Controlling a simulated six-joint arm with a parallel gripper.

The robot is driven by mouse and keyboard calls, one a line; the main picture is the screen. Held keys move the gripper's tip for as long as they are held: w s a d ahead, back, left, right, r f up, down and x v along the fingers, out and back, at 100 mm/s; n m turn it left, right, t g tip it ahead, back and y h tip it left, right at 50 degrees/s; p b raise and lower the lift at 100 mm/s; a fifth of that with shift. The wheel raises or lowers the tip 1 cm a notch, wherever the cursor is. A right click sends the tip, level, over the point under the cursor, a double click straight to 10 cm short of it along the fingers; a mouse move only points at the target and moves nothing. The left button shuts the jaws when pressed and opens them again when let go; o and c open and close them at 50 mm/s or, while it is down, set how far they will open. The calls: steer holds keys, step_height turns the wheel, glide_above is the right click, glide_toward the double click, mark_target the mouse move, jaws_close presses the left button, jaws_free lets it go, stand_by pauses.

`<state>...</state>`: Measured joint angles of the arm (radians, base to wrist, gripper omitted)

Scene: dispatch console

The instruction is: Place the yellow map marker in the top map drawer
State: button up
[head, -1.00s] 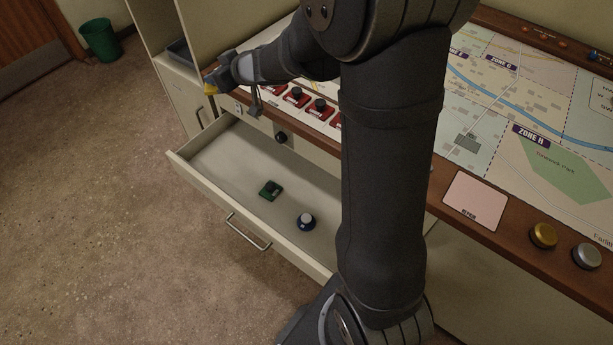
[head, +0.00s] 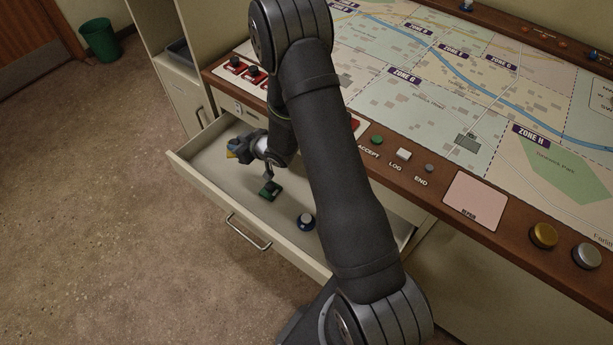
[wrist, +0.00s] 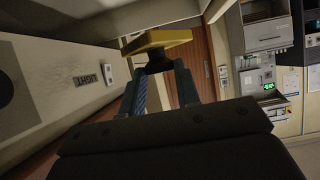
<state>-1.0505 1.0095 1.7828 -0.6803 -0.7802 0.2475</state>
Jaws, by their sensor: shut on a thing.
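My gripper (head: 246,151) is shut on the yellow map marker (head: 232,154), which sits at its fingertips. In the wrist view the marker shows a flat yellow top (wrist: 157,42) and a dark stem between the fingers. The drawer (head: 195,182) is pulled out below the console, its front handle facing the floor. In the head view my gripper and the marker are over the left part of the drawer's opening; their exact height above its bottom is hard to tell.
The drawer's left end looks clear. The console's wooden edge (head: 330,140) runs behind it; my arm hides part of the drawer.

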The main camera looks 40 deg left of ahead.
glide_above(248, 179)
steer(key=shift+f, duration=7.2)
steer(key=shift+f, duration=0.1)
steer(key=o, duration=1)
steer(key=shift+w+d+r, duration=0.1)
steer(key=shift+d+r, duration=0.1)
steer(key=v, duration=1.1)
steer(key=shift+d+r, duration=0.15)
steer(key=shift+d, duration=0.15)
